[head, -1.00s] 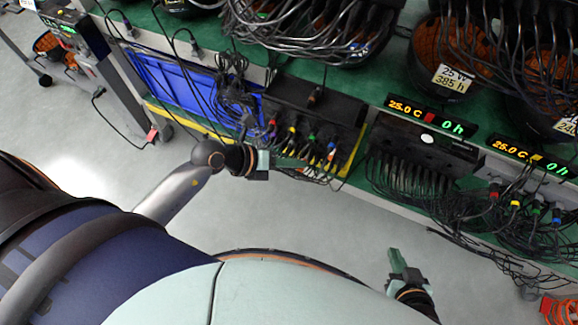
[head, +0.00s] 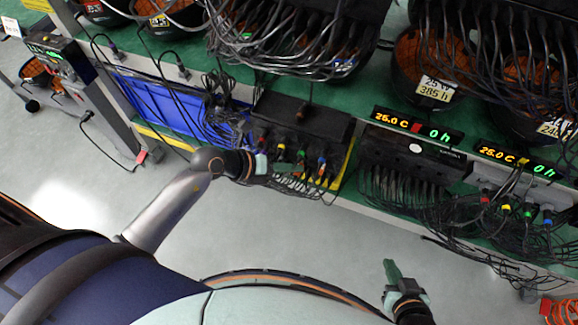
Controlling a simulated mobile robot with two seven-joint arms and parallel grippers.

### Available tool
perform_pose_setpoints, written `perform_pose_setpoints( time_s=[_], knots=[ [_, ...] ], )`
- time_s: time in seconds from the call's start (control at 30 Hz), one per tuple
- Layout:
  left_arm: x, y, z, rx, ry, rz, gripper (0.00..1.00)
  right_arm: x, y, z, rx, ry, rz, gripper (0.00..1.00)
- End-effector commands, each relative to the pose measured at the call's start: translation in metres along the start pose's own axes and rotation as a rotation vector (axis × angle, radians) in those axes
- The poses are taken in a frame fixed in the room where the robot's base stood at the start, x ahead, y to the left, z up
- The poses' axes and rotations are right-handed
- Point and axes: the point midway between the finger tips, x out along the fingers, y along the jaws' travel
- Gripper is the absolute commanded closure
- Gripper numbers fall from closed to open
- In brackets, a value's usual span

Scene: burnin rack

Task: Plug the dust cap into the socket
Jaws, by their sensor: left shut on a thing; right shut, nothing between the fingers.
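My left gripper (head: 264,166) reaches in from the left and is shut at the front of the black box (head: 302,119) on the rack's lower shelf. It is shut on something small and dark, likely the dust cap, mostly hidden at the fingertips. I cannot make out which opening is the free socket. My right gripper (head: 390,270) is shut and empty over the floor, well in front of the rack.
A blue bin (head: 172,105) stands left of the black box. Loose black cables hang around the box and the gripper. To the right are lit displays (head: 417,126) and another black unit (head: 412,154) with many cables.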

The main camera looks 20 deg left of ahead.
Motion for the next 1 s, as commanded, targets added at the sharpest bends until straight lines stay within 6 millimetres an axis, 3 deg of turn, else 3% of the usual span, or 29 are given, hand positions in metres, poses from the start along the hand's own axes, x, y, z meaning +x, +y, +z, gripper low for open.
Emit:
perform_pose_setpoints(
  time_s=[0.4, 1.0],
  knots=[
    [-0.0009, -0.0007, 0.0005, 0.001, 0.000, 0.000, 1.00, -0.0039, -0.0003, -0.0092, -0.001, 0.008, 0.000, 1.00],
    [-0.0006, -0.0003, 0.0004, 0.000, 0.000, 0.000, 1.00, -0.0066, -0.0009, -0.0042, 0.001, -0.003, 0.000, 1.00]
  ],
)
